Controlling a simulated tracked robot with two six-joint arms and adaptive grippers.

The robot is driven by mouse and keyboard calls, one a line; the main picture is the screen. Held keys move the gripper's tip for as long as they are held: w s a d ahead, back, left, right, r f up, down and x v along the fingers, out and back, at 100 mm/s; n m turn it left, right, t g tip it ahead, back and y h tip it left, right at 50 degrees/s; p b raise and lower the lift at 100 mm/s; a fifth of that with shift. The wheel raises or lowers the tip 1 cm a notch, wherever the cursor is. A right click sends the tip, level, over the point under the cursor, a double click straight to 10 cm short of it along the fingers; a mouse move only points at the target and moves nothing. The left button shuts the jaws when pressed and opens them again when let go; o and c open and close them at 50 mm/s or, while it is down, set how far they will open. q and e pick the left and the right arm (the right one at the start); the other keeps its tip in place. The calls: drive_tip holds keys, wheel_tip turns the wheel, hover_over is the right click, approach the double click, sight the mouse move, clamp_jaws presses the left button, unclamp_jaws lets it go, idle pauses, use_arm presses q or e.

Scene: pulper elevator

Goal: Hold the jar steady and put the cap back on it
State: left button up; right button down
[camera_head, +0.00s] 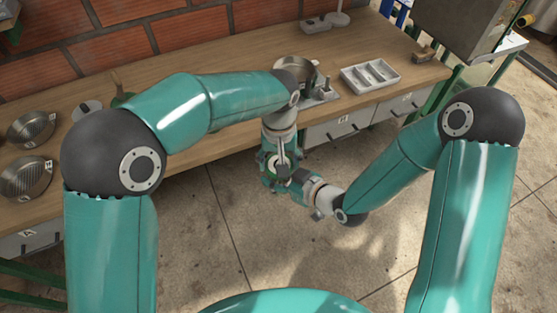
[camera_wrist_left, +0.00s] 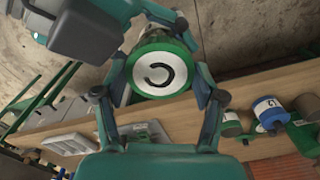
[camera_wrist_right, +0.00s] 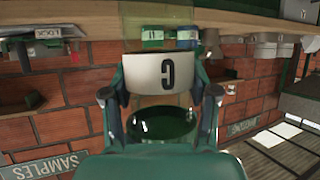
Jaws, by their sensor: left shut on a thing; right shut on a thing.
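My left gripper (camera_wrist_left: 166,92) is shut on the green cap (camera_wrist_left: 187,78), whose white top bears a dark C and faces the left wrist camera. Part of the jar shows behind the cap. My right gripper (camera_wrist_right: 160,96) is shut on the jar (camera_wrist_right: 140,72), which has a white label with a dark C. A dark green glossy round part of the jar shows between the right fingers. In the head view both grippers meet in front of the bench, and they largely hide the jar and cap. I cannot tell whether cap and jar touch.
The wooden bench (camera_head: 235,70) runs along the brick wall. A light divided tray (camera_head: 370,76) and round metal pans (camera_head: 25,178) stand on it. Drawers (camera_head: 340,124) sit below its front edge. The concrete floor around the grippers looks clear.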

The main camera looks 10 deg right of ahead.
use_arm(q)
drive_tip(key=shift+m, duration=1.1)
drive_tip(key=o, duration=1.3)
drive_tip(key=shift+r, duration=0.1)
drive_tip(key=shift+r, duration=2.2)
drive_tip(key=shift+c, duration=0.5)
